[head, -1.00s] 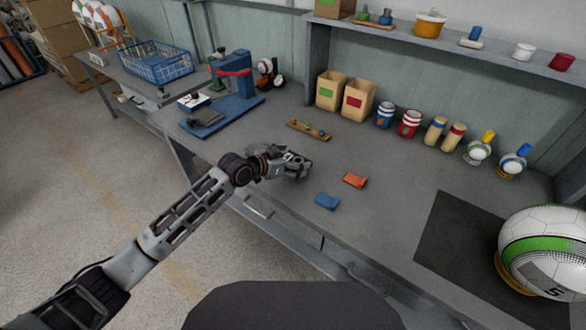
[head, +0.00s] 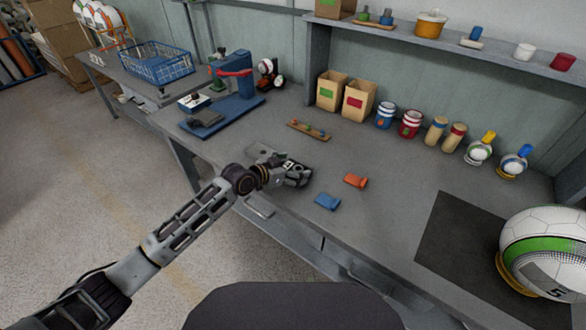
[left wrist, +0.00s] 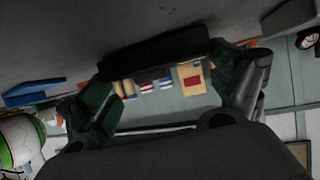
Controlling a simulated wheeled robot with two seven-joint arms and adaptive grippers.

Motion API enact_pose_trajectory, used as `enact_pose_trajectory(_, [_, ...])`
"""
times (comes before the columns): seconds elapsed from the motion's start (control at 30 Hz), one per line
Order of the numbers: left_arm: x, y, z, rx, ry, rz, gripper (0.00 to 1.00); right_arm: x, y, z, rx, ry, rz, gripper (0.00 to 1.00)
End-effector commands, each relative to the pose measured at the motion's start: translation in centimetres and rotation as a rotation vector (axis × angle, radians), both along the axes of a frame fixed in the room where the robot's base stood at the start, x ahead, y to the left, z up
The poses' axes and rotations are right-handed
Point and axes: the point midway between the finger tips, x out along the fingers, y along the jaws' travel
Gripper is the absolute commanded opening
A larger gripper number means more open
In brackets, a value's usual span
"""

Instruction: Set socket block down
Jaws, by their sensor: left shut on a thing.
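My left gripper (head: 300,176) is low over the grey bench, near its front edge. It also shows in the left wrist view (left wrist: 165,90), with two dark green fingertips spread apart. A dark block (left wrist: 155,60) spans between them, so the gripper is shut on it; I take it to be the socket block. The block is mostly hidden by the gripper in the head view. I cannot tell whether it touches the bench top. A flat grey piece (head: 264,152) shows just behind the gripper. My right gripper is not in view.
An orange piece (head: 355,180) and a blue piece (head: 327,201) lie right of the gripper. A wooden peg strip (head: 309,130) lies behind it. The blue press (head: 236,80) stands back left. A ball (head: 543,250) rests by the dark mat (head: 455,235). Bare bench lies between.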

Motion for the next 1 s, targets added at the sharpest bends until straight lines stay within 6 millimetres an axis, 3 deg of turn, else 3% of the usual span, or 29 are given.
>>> enact_pose_trajectory(0.17, [0.0,0.0,-0.2,-0.001,-0.001,0.000,0.67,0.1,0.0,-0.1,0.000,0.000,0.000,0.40])
enact_pose_trajectory(0.2, [0.0,0.0,-0.2,0.000,0.000,0.000,0.98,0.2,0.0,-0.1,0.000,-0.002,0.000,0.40])
enact_pose_trajectory(0.23, [0.0,0.0,-0.2,0.000,0.000,0.000,1.00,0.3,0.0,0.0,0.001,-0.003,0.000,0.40])
enact_pose_trajectory(0.67, [0.0,0.0,-0.1,0.000,0.000,0.000,1.00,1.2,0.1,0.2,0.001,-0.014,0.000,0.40])
enact_pose_trajectory(1.0, [-1.0,1.3,0.7,0.001,0.000,0.001,1.00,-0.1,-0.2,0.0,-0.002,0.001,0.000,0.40])
